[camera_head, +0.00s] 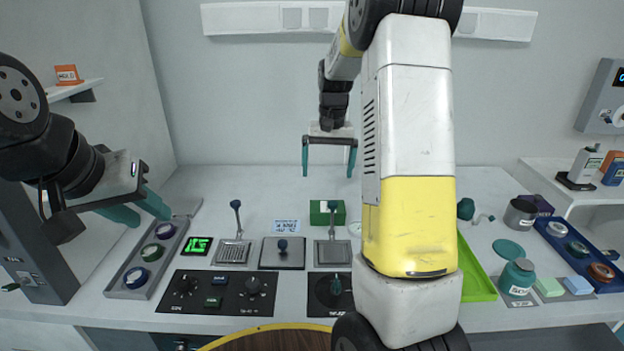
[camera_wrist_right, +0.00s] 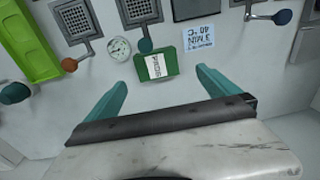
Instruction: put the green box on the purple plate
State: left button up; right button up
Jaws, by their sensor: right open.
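The green box (camera_head: 318,212) stands at the back middle of the table, behind a small lever. In the right wrist view the green box (camera_wrist_right: 146,70) has a white label and lies ahead of and between the fingertips, apart from them. My right gripper (camera_head: 329,174) is open and empty, above the green box in the head view; its teal fingers also show in the wrist view (camera_wrist_right: 162,78). My left gripper (camera_head: 151,217) is open and empty over the left side. I cannot make out a purple plate; my right arm hides part of the table.
Levers, a gauge (camera_wrist_right: 119,48) and a paper note (camera_wrist_right: 199,38) are close around the box. A lime green tray (camera_head: 477,274) lies right of my arm. A dark purple item (camera_head: 541,204) stands behind a grey canister (camera_head: 520,214). A grey tray (camera_head: 130,292) is at left.

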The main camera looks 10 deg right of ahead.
jog(key=s+a+r+n+t+y, duration=0.1)
jog(key=s+a+r+t, duration=0.3)
jog(key=s+r, duration=0.8)
jog(key=s+a+n+t, duration=0.1)
jog(key=s+a, duration=0.2)
jog(key=s, duration=0.4)
jog(key=s+a+n+t, duration=0.1)
jog(key=s+a, duration=0.1)
jog(key=s, duration=0.6)
jog(key=m+g+h, duration=0.1)
jog(key=m+g, duration=0.2)
jog(key=g, duration=0.3)
send_over(328, 210)
jog(key=w, duration=0.1)
notch_tip(328, 210, down, 20)
jog(key=shift+r, duration=0.2)
jog(key=shift+w+d+f+g, duration=0.1)
jog(key=shift+f+g, duration=0.05)
jog(key=shift+f, duration=0.2)
jog(key=shift+w+d+f+g, duration=0.1)
jog(key=shift+f+g, duration=0.05)
jog(key=shift+f, duration=0.2)
jog(key=f, duration=0.7)
jog(key=shift+w, duration=0.2)
